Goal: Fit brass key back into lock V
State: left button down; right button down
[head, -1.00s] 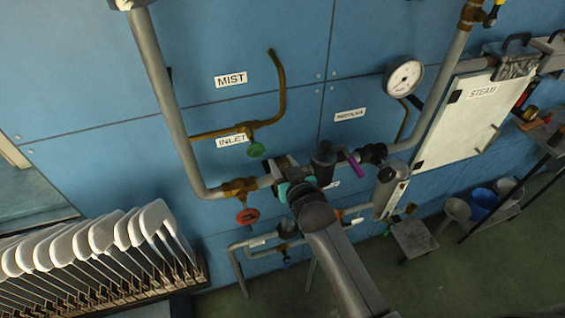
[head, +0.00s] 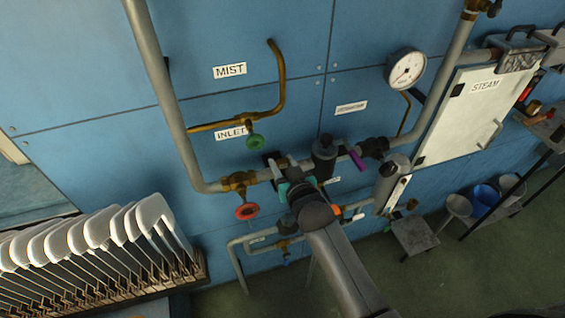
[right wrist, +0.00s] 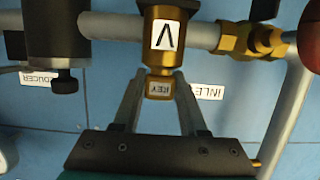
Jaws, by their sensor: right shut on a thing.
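Lock V (right wrist: 166,35) is a brass body on the grey pipe with a white V tag, in the right wrist view. The brass key (right wrist: 159,88) carries a small KEY tag and lies in line with the lock, close against its end. I cannot tell how deep it sits in the lock. My right gripper (right wrist: 162,76) is shut on the key, one finger on each side. In the head view my right gripper (head: 281,172) is at the horizontal pipe and hides most of the lock and the key. My left gripper is not in view.
A red handwheel (head: 247,211) and a green valve knob (head: 255,141) are left of my gripper. A dark cylinder (head: 324,152) and a purple lever (head: 356,160) are close on its right. A rack of white sock boards (head: 100,236) stands at the lower left.

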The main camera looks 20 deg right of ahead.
jog(key=shift+c, duration=1.8)
grip_release()
jog(key=v, duration=1.5)
jog(key=shift+p, duration=0.4)
jog(key=shift+s, duration=0.1)
jog(key=s+f+g+b, duration=0.2)
jog(key=s+f+b, duration=0.1)
jog(key=f, duration=0.9)
jog(key=s+a+f+n+g+b, duration=0.1)
jog(key=s+f+g+b, duration=0.2)
jog(key=f, duration=0.8)
jog(key=s+f+g+b, duration=0.2)
jog(key=s+f+b, duration=0.15)
jog(key=f, duration=0.85)
jog(key=s+d+f+g+b, duration=0.2)
jog(key=s+f+g+b, duration=0.1)
jog(key=s+f, duration=0.7)
jog(key=s+d+f+n+g+b, duration=0.1)
jog(key=s+d+f+g+b, duration=0.1)
jog(key=s+f, duration=0.9)
jog(key=shift+s+d+f+g+h+b, duration=0.3)
jog(key=shift+s+d+f+g+b, duration=0.1)
jog(key=shift+s+g+b, duration=0.5)
